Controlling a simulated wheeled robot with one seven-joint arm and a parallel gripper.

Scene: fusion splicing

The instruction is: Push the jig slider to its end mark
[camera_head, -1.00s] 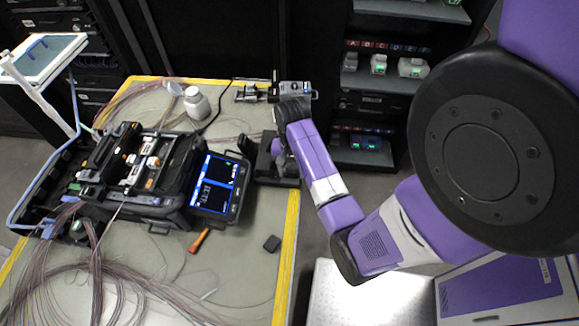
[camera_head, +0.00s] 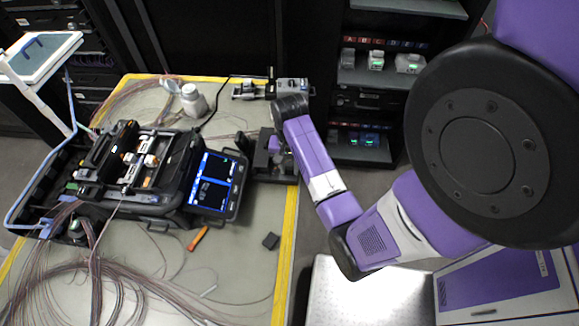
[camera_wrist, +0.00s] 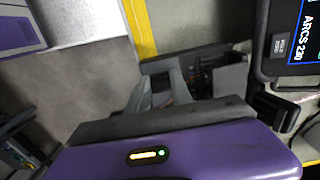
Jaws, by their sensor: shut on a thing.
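The jig (camera_head: 285,178) is a dark block on the table's right edge, beside the splicer's screen. It also shows in the wrist view (camera_wrist: 232,78), just beyond my fingers. My gripper (camera_head: 277,157) is down at the jig, partly hidden by my arm in the head view. The slider itself is mostly hidden by the fingers, and I cannot make out the end mark.
The fusion splicer (camera_head: 150,165) with its lit screen (camera_head: 214,182) stands close left of the jig. A white bottle (camera_head: 193,101) and a small device (camera_head: 250,91) are behind. An orange tool (camera_head: 198,238), a black block (camera_head: 271,241) and loose fibres lie in front.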

